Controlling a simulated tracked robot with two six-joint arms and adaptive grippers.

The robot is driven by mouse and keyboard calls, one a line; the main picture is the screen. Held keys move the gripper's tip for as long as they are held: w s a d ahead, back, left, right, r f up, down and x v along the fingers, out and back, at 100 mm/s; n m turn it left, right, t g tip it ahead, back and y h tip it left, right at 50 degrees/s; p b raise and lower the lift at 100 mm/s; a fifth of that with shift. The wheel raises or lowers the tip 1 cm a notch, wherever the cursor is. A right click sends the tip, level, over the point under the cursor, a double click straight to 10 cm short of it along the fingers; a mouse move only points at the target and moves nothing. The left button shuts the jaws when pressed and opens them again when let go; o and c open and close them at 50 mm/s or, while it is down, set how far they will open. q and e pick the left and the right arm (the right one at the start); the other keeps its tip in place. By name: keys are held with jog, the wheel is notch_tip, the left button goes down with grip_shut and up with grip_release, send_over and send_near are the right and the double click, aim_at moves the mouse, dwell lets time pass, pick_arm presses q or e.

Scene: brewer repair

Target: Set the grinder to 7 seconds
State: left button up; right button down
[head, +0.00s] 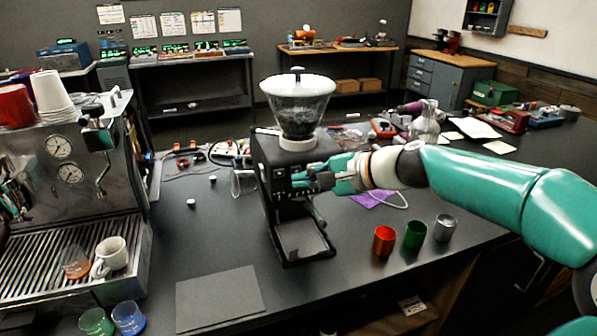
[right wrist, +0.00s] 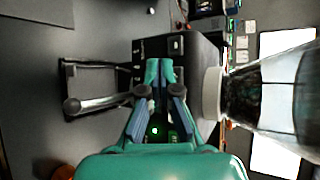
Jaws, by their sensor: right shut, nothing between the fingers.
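The grinder (head: 285,153) is a black machine standing on the dark worktop, with a clear hopper (head: 297,108) of dark beans under a white lid. My right gripper (head: 300,181) is shut and empty, its fingertips at the front face of the grinder. In the right wrist view the grinder (right wrist: 203,62) lies sideways, and my gripper (right wrist: 159,66) points at its front panel, by a small light square (right wrist: 175,45). I cannot tell whether the fingertips touch the panel. No time setting is readable, and my fingers hide part of the front. My left gripper is not in view.
An espresso machine (head: 75,165) stands at the left with a white mug (head: 112,254) on its tray. Red, green and grey cups (head: 414,235) stand right of the grinder, below my right arm. A dark flat mat (head: 220,296) lies in front on clear worktop.

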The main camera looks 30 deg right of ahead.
jog(key=shift+s+a+b, duration=0.2)
jog(key=shift+s+b, duration=0.1)
jog(key=shift+s, duration=0.5)
jog(key=shift+s+a+b, duration=0.2)
jog(key=shift+s+b, duration=0.05)
jog(key=shift+s, duration=0.6)
jog(key=shift+s+a+b, duration=0.2)
jog(key=shift+s+b, duration=0.1)
jog(key=shift+s, duration=0.5)
jog(key=shift+w, duration=0.1)
